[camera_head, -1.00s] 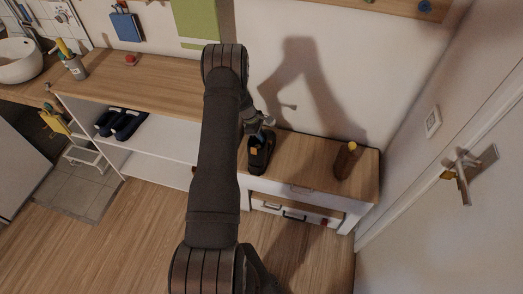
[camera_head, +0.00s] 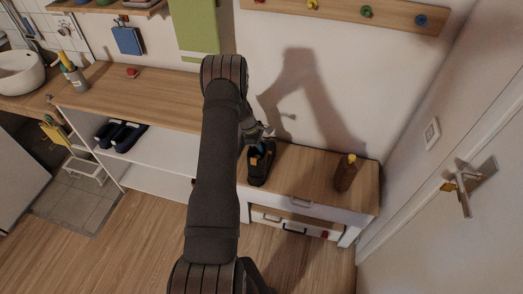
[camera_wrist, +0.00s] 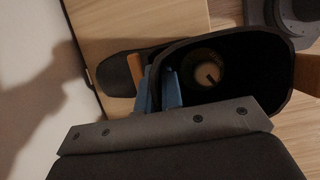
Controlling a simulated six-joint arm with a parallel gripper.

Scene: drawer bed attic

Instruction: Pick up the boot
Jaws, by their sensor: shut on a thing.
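The boot (camera_head: 261,168) is dark with a small orange patch. It is upright at the left part of the low wooden cabinet top (camera_head: 312,172). I cannot tell whether its sole touches the wood. My gripper (camera_head: 262,137) comes down on the boot from above, at its upper rim. In the wrist view the boot's open collar (camera_wrist: 245,42) fills the middle, with a round tan patch inside. Blue gripper parts (camera_wrist: 158,90) show at the collar's wall, shut on it. The gripper's dark body hides the lower part of that view.
A brown bottle (camera_head: 347,173) stands to the right on the same top. Dark blue shoes (camera_head: 121,135) lie on the white shelf at left. A higher wooden counter (camera_head: 150,92) runs behind. A white door (camera_head: 450,230) with a handle is at right. Several coloured knobs sit on a wall rail (camera_head: 340,12).

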